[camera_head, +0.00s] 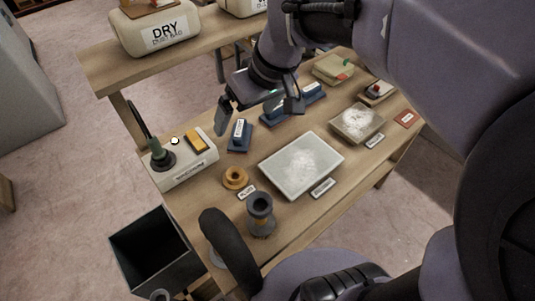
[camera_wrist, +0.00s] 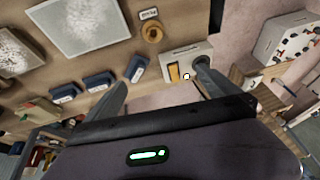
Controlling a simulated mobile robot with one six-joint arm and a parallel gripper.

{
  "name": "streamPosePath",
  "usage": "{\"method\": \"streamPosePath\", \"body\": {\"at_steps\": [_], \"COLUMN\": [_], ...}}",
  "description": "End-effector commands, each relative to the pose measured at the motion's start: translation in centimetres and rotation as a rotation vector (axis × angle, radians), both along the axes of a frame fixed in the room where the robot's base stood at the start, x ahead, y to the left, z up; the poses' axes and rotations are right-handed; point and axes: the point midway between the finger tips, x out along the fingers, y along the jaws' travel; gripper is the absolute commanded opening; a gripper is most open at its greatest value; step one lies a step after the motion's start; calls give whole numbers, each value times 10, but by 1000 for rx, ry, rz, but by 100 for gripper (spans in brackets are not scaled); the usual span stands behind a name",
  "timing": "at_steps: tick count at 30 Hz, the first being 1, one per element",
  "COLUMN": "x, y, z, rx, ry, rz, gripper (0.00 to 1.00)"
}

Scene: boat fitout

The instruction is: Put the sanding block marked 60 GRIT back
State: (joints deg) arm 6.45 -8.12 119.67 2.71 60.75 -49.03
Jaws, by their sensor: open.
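Several blue blocks with white labels lie in a row on the wooden bench: a near one (camera_head: 240,135), a middle one (camera_head: 273,117) and a far one (camera_head: 314,92). The wrist view also shows them, at the near end (camera_wrist: 137,68), the middle (camera_wrist: 99,82) and the far end (camera_wrist: 64,93). Their label text is too small to read, so I cannot tell which is marked 60 GRIT. My gripper (camera_head: 257,116) is open and empty above the row, its fingers wide apart. In the wrist view my gripper (camera_wrist: 162,82) has nothing between its fingers.
A pale vacuum box (camera_head: 185,170) with a yellow part and dark hose stands at the bench's left end.

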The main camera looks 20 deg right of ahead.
Motion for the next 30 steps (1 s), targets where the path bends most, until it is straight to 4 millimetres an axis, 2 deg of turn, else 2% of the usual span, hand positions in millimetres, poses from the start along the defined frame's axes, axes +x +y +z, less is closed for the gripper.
{"method": "streamPosePath", "body": {"at_steps": [1,3,6,9,30], "x": [-39,-83,-125,-144,-146], "y": [8,14,18,18,18], "z": [12,10,-1,-9,-11], "rx": [29,92,171,216,229], "ry": [-25,-34,-42,-45,-43], "rz": [-121,-311,-502,-598,-624], "gripper": [100,100,100,100,100]}}
